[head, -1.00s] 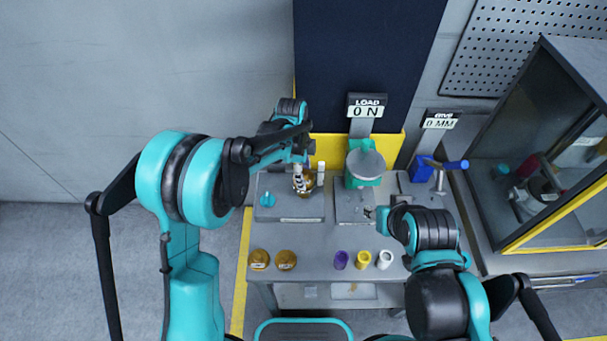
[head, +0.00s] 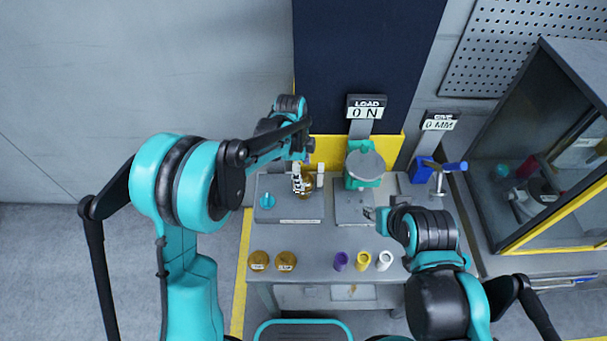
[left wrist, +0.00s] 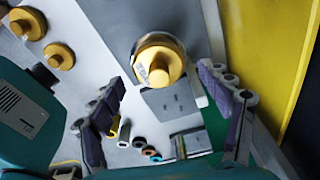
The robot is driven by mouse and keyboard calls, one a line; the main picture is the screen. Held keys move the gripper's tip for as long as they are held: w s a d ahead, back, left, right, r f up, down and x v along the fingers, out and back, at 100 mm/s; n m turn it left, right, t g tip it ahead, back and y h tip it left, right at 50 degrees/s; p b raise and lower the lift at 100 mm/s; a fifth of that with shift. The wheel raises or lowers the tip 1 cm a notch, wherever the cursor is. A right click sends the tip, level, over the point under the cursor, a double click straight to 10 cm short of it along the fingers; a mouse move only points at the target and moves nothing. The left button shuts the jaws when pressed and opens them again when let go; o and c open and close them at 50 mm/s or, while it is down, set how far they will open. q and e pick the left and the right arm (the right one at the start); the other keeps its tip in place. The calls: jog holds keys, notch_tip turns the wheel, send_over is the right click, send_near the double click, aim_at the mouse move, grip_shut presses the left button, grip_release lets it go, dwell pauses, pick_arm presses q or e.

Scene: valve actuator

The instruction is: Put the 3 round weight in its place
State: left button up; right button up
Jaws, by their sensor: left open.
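One gold round weight (head: 306,192) sits on the left grey plate (head: 290,212), partly hidden by my left gripper (head: 308,180). In the left wrist view this weight (left wrist: 158,64) lies ahead of my open left gripper (left wrist: 168,95), with a finger to either side below it and a visible gap to each. Two more gold round weights, one left (head: 259,260) and one right (head: 286,261), stand side by side at the table's front left. My right gripper (head: 378,216) is over the middle right of the table; its jaws are too small to read.
Purple (head: 340,261), yellow (head: 363,261) and white (head: 384,260) cylinders stand at the front. A glass cabinet (head: 540,150) is at right.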

pick_arm(q)
notch_tip(320, 180, up, 10)
jog(key=a+p, duration=0.1)
jog(key=s+a+r+n+t, duration=0.3)
jog(key=s+a+r+n, duration=0.4)
jog(key=s+a+n, duration=0.2)
jog(key=s+a+f+n+t, duration=0.1)
jog(key=s+a+n+t, duration=0.1)
jog(key=s+n, duration=0.3)
jog(key=s+a+f+n+t+y, duration=0.1)
jog(key=s+a+f+n+t, duration=0.1)
jog(key=s+a+n, duration=0.3)
jog(key=shift+s+a+n, duration=0.3)
jog(key=shift+s+n, duration=0.3)
jog(key=shift+s, duration=0.25)
notch_tip(320, 180, down, 14)
jog(key=b, duration=1.4)
jog(key=shift+f+b, duration=0.25)
jog(key=shift+b, duration=0.05)
